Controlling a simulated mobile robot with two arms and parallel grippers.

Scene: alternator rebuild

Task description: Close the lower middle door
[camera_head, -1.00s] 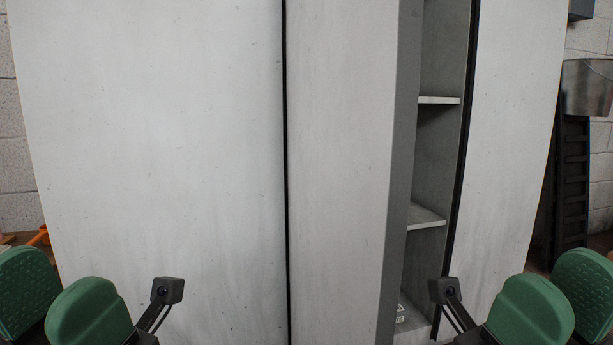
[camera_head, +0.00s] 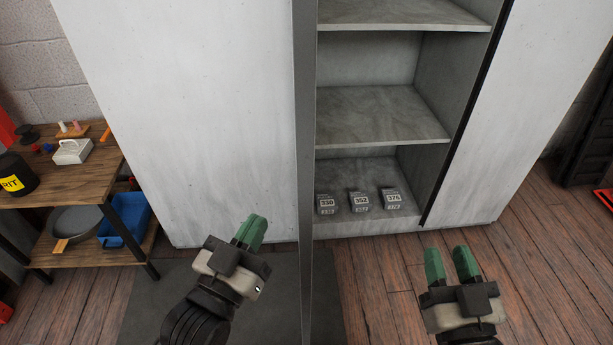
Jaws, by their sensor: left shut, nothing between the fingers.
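The pale grey cabinet's middle door (camera_head: 305,170) stands open and shows almost edge-on as a narrow upright strip. Behind it and to its right is the open shelved compartment (camera_head: 377,115). My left gripper (camera_head: 252,232) is left of the door strip, in front of the closed left panel (camera_head: 190,110), with its green fingers together and empty. My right gripper (camera_head: 450,263) is right of the strip, low in front of the compartment, with its green fingers apart and nothing between them. Neither gripper visibly touches the door. The door's hinges and handle are not visible.
Three small numbered boxes (camera_head: 360,202) stand on the compartment floor. The right panel (camera_head: 530,110) is closed. A wooden bench (camera_head: 105,185) with a pan (camera_head: 75,220) and blue bin (camera_head: 125,220) stands at left. A dark mat (camera_head: 160,290) lies on the plank floor (camera_head: 380,290).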

